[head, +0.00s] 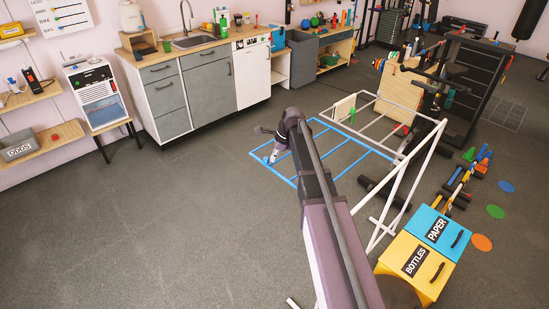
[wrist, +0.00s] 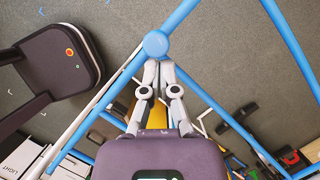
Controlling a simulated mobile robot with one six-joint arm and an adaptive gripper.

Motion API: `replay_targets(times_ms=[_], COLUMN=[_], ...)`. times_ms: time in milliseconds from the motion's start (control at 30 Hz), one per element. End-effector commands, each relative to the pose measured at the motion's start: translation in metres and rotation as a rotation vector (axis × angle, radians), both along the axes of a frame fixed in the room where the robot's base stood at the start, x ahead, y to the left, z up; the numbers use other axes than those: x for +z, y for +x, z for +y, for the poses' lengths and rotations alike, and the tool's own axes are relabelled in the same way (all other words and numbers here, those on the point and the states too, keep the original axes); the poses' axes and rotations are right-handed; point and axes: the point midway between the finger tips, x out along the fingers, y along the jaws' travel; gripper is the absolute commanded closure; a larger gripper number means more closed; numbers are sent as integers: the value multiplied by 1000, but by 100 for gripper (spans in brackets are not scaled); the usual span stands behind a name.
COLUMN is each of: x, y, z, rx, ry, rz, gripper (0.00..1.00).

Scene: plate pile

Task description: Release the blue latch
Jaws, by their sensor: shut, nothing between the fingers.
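A round blue knob (wrist: 155,43), which looks like the blue latch, sits at a corner where blue bars meet in the wrist view. My gripper (wrist: 158,66) is shut and empty, with its fingertips at the near edge of the knob. I cannot tell whether they touch it. In the head view the blue frame (head: 343,138) stands out in front of the white rack (head: 420,150). My gripper (head: 271,160) is at the blue frame's left corner there, small and partly covering the latch area.
Yellow BOTTLES (head: 415,268) and blue PAPER (head: 438,228) bins stand at the lower right. Dark weights (head: 385,190) lie by the white rack. A kitchen counter (head: 195,50) runs along the back wall. The floor at left is clear.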

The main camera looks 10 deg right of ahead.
Motion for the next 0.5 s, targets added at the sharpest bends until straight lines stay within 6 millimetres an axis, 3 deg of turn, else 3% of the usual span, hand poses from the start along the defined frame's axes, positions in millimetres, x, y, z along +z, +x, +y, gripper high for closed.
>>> replay_targets(times_ms=[233, 500], x=[0, 0], y=[27, 29], z=[14, 16], rx=[0, 0], ry=[0, 0], rz=[0, 0], gripper=[100, 100])
